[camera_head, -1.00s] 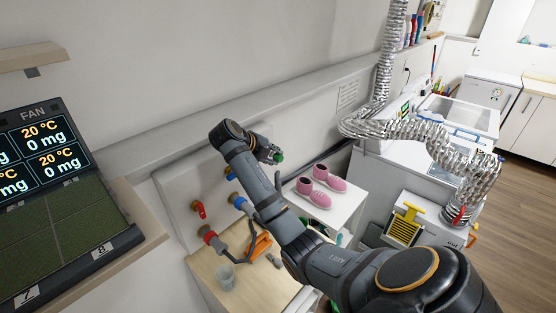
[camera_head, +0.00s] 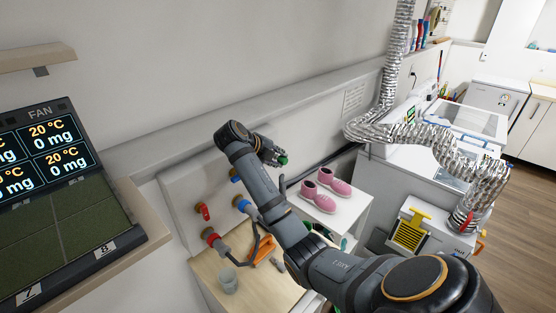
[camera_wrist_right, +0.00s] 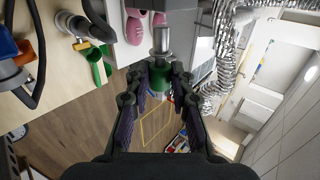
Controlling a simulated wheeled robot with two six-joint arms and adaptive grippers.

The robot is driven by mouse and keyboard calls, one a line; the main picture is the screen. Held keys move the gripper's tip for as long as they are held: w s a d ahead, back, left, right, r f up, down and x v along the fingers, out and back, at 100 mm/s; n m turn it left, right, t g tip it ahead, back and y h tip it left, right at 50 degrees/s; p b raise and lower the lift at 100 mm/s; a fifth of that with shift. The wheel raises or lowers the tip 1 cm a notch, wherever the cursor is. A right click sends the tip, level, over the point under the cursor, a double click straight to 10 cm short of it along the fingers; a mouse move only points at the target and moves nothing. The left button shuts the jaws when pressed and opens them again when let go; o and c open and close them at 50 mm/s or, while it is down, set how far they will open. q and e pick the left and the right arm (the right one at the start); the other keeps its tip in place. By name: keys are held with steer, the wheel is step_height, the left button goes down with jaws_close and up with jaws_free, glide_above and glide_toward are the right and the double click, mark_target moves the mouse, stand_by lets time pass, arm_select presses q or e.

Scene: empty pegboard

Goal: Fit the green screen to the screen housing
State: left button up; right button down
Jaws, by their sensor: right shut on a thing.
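My right gripper (camera_wrist_right: 160,84) is shut on a small green part (camera_wrist_right: 159,97), seen between its fingers in the right wrist view. A silver metal cylinder (camera_wrist_right: 161,40) shows just beyond the green part, in line with it. In the head view my right gripper (camera_head: 268,150) is near the wall, left of the pink shoes, with the green part (camera_head: 283,160) at its tip. I cannot tell for certain whether this part is the green screen. I cannot clearly identify the screen housing. My left gripper is not in view.
Pink shoes (camera_head: 327,184) stand on a white table. A wooden bench (camera_head: 255,292) holds a grey cup (camera_head: 228,281) and an orange tool (camera_head: 263,249). A red valve (camera_head: 203,211) is on the wall panel. A silver duct (camera_head: 440,140) crosses the right side.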

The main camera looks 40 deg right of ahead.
stand_by(0.4)
steer(key=shift+b, duration=0.35)
stand_by(0.4)
steer(key=shift+b, duration=0.4)
steer(key=shift+w+a+r+b, duration=0.1)
steer(key=shift+w+b, duration=0.4)
steer(key=shift+w, duration=0.9)
steer(key=shift+w, duration=0.35)
steer(key=shift+w, duration=0.1)
